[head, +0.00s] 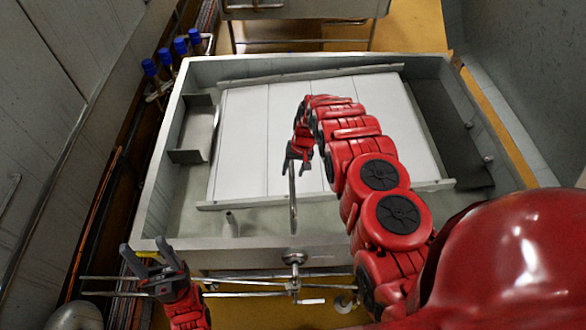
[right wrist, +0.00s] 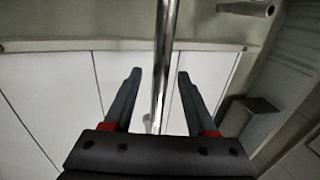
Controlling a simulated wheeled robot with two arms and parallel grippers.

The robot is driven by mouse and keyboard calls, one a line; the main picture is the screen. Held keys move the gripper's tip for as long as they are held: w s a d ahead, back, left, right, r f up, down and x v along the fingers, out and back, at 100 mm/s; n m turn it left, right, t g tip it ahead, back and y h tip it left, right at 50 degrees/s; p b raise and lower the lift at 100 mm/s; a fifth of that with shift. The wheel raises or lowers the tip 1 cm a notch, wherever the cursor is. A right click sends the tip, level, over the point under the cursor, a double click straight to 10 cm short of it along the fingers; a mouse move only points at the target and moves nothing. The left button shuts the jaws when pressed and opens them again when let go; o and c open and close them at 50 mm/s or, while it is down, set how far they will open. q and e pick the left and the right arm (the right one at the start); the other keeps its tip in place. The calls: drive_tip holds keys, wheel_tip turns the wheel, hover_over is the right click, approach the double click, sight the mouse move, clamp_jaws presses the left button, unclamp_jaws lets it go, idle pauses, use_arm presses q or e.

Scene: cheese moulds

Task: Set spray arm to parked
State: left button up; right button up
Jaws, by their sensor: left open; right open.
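The spray arm (head: 292,205) is a thin metal tube at the front of a grey basin (head: 183,92). It extends from the front rim inward over the basin. A round metal knob (head: 294,257) sits at its base on the rim. My right gripper (head: 297,168) is open at the tube's inner end. In the right wrist view the tube (right wrist: 165,50) runs between the two open fingers (right wrist: 159,76), with gaps on both sides. My left gripper (head: 144,248) is open and empty, outside the basin's front left corner.
White panels (head: 250,140) cover the basin's middle. A short pipe stub (head: 232,225) stands inside near the front wall. Metal rails (head: 225,294) run below the front rim. Blue-capped fittings (head: 165,57) line the back left. A grey wall (head: 60,90) rises at left.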

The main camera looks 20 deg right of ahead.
drive_tip(key=shift+f, duration=0.1)
clamp_jaws()
idle(0.3)
idle(1.2)
